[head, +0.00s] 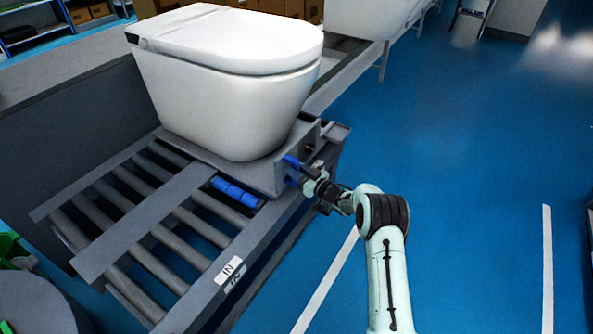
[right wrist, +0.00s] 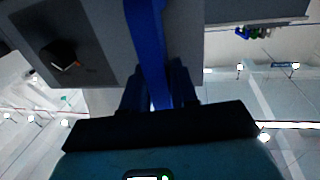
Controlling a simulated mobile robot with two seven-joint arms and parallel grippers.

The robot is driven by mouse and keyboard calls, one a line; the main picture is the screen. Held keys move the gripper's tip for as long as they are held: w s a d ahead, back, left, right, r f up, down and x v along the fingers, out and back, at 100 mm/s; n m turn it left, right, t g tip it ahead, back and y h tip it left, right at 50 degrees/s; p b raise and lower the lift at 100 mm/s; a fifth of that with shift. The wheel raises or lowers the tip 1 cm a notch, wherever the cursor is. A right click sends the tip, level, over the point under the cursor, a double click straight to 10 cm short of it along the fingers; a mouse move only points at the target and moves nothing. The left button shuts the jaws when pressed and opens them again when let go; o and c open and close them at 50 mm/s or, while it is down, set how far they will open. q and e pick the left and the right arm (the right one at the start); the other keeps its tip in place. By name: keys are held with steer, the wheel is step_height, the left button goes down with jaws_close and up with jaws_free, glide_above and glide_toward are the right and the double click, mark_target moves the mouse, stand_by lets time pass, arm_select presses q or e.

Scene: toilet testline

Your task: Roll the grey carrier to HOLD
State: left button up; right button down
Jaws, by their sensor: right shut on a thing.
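The grey carrier (head: 255,178) sits on the roller conveyor, with a white toilet (head: 230,90) upright on top of it. A blue handle (head: 293,161) is on the carrier's right side; in the right wrist view the blue handle (right wrist: 148,45) runs between the fingers. My right gripper (head: 303,180) is shut on this handle at the conveyor's right edge. In the right wrist view a dark knob (right wrist: 62,55) shows on a grey box beside the handle. My left gripper is out of view. No HOLD label is visible.
The conveyor's near rollers (head: 150,265) are empty, and an IN label (head: 229,269) marks its near right rail. A blue roller piece (head: 237,192) lies just in front of the carrier. Another white toilet (head: 372,18) stands farther along the line. Blue floor (head: 460,170) is open on the right.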

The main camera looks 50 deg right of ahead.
steer(key=shift+s+d+f, duration=0.15)
steer(key=shift+s+d, duration=0.15)
steer(key=c, duration=1)
jaws_free()
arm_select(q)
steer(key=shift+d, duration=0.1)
arm_select(e)
steer(key=shift+a, duration=0.1)
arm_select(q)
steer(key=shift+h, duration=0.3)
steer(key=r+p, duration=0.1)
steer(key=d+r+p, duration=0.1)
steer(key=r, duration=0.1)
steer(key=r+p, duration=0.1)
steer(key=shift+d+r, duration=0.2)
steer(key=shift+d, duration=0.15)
arm_select(e)
steer(key=s, duration=0.4)
steer(key=s+a, duration=0.1)
steer(key=s, duration=0.8)
steer(key=shift+s+a, duration=0.1)
steer(key=shift+a, duration=0.2)
